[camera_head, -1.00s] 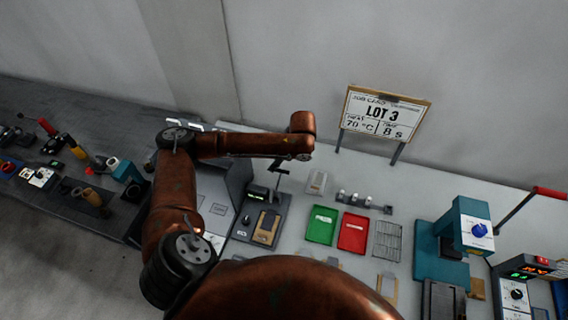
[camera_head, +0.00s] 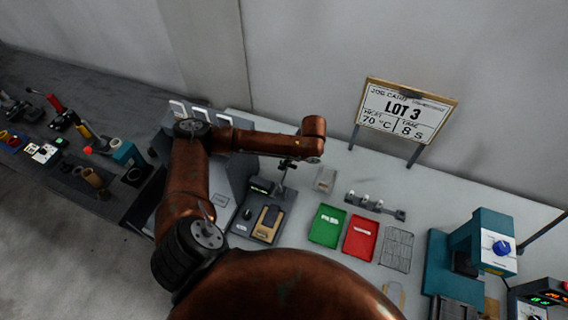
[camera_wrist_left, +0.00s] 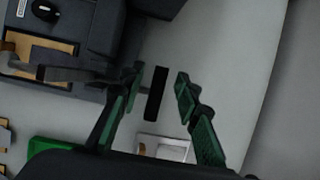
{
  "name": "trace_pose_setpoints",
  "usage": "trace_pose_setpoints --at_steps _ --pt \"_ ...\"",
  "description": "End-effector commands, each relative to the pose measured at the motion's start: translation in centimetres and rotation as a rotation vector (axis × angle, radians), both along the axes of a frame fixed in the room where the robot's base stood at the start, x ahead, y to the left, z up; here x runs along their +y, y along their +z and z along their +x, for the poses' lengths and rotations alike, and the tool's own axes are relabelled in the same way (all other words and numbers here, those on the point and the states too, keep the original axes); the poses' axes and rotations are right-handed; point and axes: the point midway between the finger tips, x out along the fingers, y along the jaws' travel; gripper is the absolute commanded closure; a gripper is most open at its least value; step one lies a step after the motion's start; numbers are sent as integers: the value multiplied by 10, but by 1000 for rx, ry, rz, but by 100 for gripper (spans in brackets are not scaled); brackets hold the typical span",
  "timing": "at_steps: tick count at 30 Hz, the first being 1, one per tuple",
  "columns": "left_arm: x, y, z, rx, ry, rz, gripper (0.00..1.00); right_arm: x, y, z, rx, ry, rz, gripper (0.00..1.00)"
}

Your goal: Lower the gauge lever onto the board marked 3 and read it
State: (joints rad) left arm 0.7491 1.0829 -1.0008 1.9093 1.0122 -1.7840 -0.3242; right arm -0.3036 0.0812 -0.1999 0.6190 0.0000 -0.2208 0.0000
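In the left wrist view the board (camera_wrist_left: 60,52) is at upper left, and the lever's grey arm (camera_wrist_left: 65,74) runs toward my fingers. My left gripper (camera_wrist_left: 158,82) is open, its green fingers on either side of a black bar (camera_wrist_left: 155,95), apparently the lever's handle, with gaps visible. My right gripper is out of view.
A green tray (camera_head: 326,238) and a red tray (camera_head: 358,250) lie right of the gauge, then a wire rack (camera_head: 397,262). A teal press (camera_head: 436,262) stands farther right. A job card (camera_head: 405,108) reading LOT 3, 70 °C, 8 s stands behind.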

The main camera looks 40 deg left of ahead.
Motion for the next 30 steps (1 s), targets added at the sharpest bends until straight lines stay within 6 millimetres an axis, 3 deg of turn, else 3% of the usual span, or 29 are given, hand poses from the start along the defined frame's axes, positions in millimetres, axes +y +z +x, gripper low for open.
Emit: trace_pose_setpoints --at_steps 6,17,30 --pt "9 -23 -1 0 -1 0 70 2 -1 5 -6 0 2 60" --pt "10 -28 0 -2 -4 0 70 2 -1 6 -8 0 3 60" --pt "9 -28 0 -2 -4 0 100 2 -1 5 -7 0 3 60"
